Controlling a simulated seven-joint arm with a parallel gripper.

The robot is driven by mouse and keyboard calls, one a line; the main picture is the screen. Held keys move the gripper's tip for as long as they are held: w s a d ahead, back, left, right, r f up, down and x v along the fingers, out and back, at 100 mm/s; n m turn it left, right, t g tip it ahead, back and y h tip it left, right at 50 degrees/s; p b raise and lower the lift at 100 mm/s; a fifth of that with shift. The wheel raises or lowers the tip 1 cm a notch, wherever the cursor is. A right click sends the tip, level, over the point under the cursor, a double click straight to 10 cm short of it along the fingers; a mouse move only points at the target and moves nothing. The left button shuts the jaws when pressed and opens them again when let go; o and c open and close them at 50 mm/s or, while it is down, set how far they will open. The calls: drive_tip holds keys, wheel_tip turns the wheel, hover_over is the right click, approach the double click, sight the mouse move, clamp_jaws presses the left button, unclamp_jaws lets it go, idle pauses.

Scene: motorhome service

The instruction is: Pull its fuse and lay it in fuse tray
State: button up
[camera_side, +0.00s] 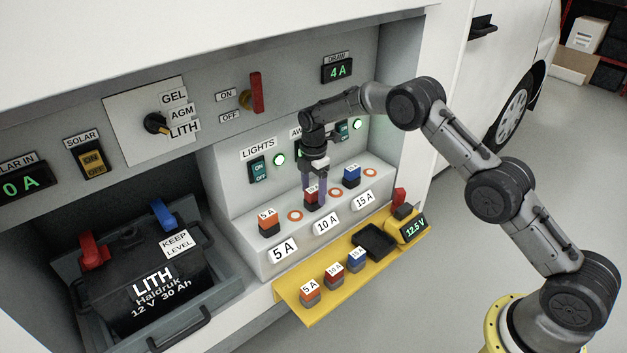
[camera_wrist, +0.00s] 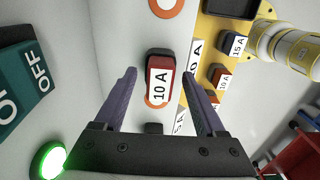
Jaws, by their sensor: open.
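A red fuse marked 10 A (camera_side: 311,197) stands in the middle of the grey ledge, between the 5 A and 15 A fuses. It also shows in the wrist view (camera_wrist: 160,80). My gripper (camera_side: 314,201) points down at it, with its purple fingers open. In the wrist view the fingers (camera_wrist: 160,75) lie on either side of the fuse, with a gap on each side. A small black tray (camera_side: 391,254), seemingly the fuse tray, sits empty on the yellow shelf; its edge shows in the wrist view (camera_wrist: 232,8).
The orange 5 A fuse (camera_side: 268,222) and blue 15 A fuse (camera_side: 351,176) stand on the ledge. Several spare fuses (camera_side: 335,273) line the yellow shelf (camera_side: 290,290), beside a 12.5 V meter (camera_side: 414,228). Switches with lit green lamps (camera_side: 279,160) are behind my gripper. A battery (camera_side: 150,280) is at left.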

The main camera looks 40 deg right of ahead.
drive_tip(key=shift+f, duration=0.25)
drive_tip(key=c, duration=1.1)
drive_tip(key=o, duration=1.1)
drive_tip(key=shift+r, duration=0.15)
